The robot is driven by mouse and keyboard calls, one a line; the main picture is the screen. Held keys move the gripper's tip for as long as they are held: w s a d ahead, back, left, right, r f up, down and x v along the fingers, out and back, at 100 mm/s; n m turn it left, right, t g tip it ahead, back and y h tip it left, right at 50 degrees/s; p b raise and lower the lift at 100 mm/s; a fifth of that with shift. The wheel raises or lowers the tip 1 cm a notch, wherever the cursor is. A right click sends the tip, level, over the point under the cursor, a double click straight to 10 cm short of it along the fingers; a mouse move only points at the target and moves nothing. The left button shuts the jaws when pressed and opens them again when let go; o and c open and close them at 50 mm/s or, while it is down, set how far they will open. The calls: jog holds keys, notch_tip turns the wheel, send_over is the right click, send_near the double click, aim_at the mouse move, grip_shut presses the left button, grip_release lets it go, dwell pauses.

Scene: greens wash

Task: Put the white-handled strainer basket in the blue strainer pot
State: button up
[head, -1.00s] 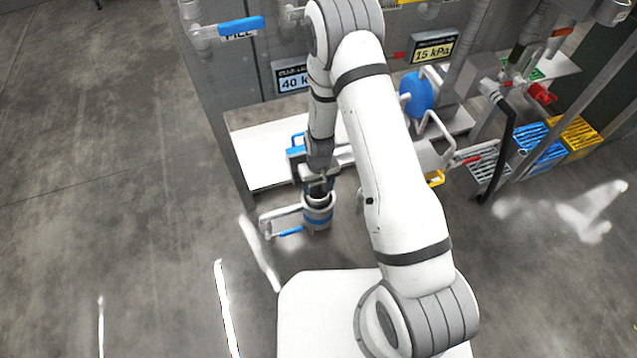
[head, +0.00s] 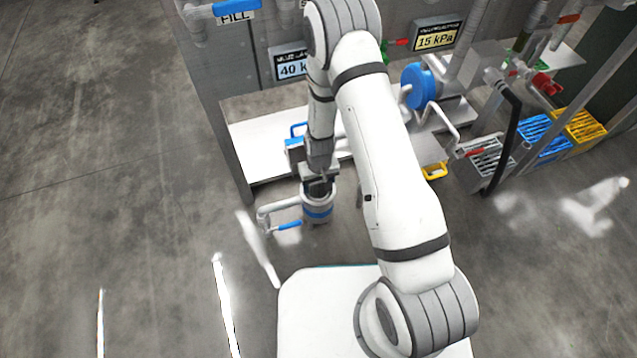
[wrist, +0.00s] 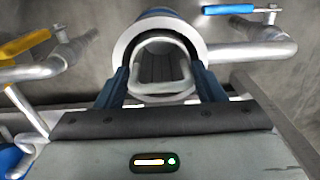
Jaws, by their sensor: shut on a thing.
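The blue strainer pot (head: 317,211) is a grey upright cylinder with a blue band, standing low in front of the skid. Its pale round rim (wrist: 125,48) fills the upper middle of the wrist view. My gripper (head: 319,180) points down at the pot mouth. In the wrist view, its two blue fingers (wrist: 163,86) are shut on the white-handled strainer basket (wrist: 158,62). The basket's pale loop handle is between the fingers and its grey body appears within the pot's rim. How deep it sits is hidden. In the head view my gripper mostly hides the basket.
A pipe with a blue lever (head: 289,226) joins the pot's left side. A yellow lever (wrist: 25,42) shows in the wrist view. A white shelf (head: 262,150) lies behind. Grey, blue and yellow crates (head: 545,140) stand at right. Open floor lies at left.

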jog(key=shift+f+b, duration=0.45)
jog(key=shift+f, duration=0.2)
jog(key=o, duration=1.4)
jog(key=shift+d, duration=0.1)
jog(key=shift+o, duration=0.2)
notch_tip(320, 180, up, 8)
jog(key=p, duration=0.3)
jog(key=shift+f, duration=0.1)
